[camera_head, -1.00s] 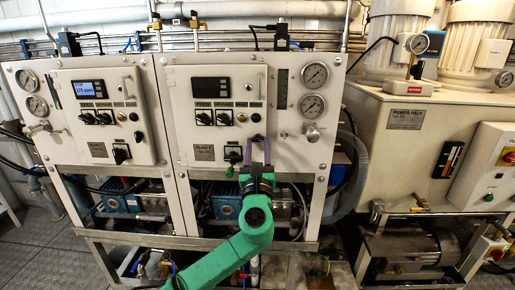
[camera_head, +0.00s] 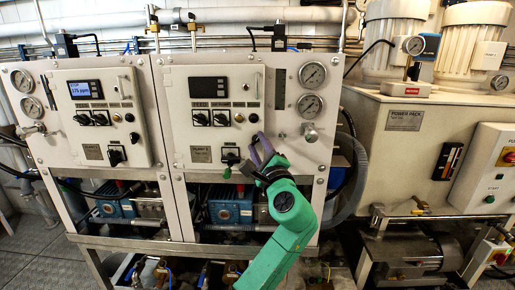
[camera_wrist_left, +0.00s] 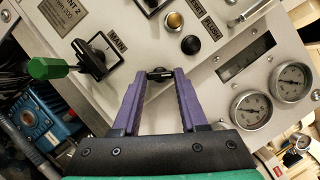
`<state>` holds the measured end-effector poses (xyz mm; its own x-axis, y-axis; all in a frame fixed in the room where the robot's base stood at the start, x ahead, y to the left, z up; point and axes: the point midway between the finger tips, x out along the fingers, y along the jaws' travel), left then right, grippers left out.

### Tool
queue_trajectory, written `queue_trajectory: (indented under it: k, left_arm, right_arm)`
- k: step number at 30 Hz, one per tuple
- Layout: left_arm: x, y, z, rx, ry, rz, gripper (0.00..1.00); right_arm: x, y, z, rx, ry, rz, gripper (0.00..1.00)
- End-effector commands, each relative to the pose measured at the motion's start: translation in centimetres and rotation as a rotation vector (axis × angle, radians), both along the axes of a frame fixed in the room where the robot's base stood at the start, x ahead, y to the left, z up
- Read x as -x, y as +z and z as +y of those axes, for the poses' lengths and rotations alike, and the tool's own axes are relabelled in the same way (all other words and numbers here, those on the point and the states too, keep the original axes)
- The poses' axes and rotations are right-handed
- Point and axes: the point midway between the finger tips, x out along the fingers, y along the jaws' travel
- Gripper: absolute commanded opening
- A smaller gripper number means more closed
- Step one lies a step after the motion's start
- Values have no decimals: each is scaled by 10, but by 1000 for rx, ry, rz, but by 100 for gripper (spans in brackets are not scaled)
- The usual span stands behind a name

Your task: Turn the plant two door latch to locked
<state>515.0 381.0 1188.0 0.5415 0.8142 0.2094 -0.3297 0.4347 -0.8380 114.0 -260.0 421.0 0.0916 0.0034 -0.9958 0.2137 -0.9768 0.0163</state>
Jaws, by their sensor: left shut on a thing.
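The plant two door (camera_head: 182,140) is the right-hand white panel door, with a "PLANT 2" plate on it. Its latch (camera_wrist_left: 158,73) is a small dark piece at the door edge in the left wrist view. My left gripper (camera_wrist_left: 159,75) has its purple fingertips on either side of the latch and is shut on it. In the head view the left gripper (camera_head: 257,140) sits at the door's lower right edge, its fingers tilted up and to the left. The fingers mostly hide the latch there. My right gripper is not in view.
A black main switch (camera_wrist_left: 91,57) with a green handle (camera_wrist_left: 48,68) sticks out beside the left finger. Pressure gauges (camera_head: 311,105) and a knob (camera_head: 310,132) are to the right of the door. Pumps (camera_head: 231,207) and pipes fill the frame below.

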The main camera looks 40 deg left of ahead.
Motion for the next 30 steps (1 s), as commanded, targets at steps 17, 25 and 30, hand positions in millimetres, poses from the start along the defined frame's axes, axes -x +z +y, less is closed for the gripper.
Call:
queue_trajectory:
  k: [17, 25, 30]
  left_arm:
    - [-1, 4, -2, 377, -1, -284, 0]
    - [-1, 5, -1, 456, -1, -345, 0]
    - [-1, 5, -1, 472, -1, -358, 0]
  right_arm:
    - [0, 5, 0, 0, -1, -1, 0]
    - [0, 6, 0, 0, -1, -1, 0]
    - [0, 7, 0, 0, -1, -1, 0]
